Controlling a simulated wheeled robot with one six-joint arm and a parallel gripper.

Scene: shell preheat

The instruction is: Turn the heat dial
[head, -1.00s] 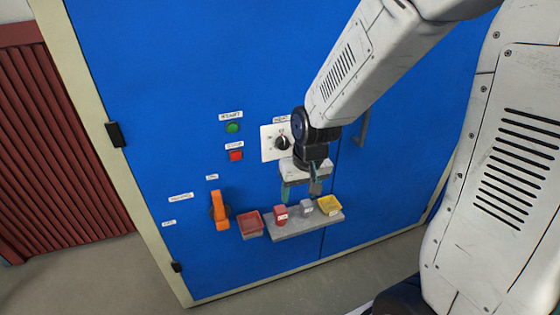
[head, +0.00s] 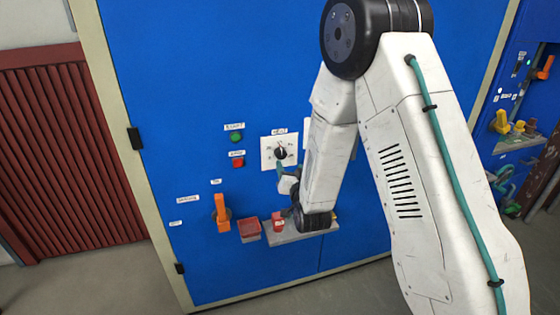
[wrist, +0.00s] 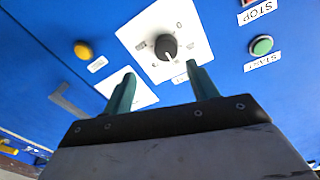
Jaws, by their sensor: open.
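The heat dial is a round black knob (head: 281,153) on a white square plate (head: 266,141) on the blue cabinet front, under a small label. In the wrist view the dial (wrist: 166,47) is just beyond my fingertips, with a white pointer mark on the side facing my gripper. My gripper (wrist: 160,72) is open, its two teal fingers apart and nothing between them. The dial lies roughly in line with the gap, and the fingers appear short of it. In the head view my gripper (head: 280,167) is just below the dial, partly hidden by my arm.
A green button (head: 236,138) and red button (head: 238,162) are left of the dial. An orange handle (head: 222,213), red bin (head: 249,229) and grey shelf (head: 280,237) holding a red block (head: 278,222) are below. A yellow button (wrist: 83,48) shows in the wrist view.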

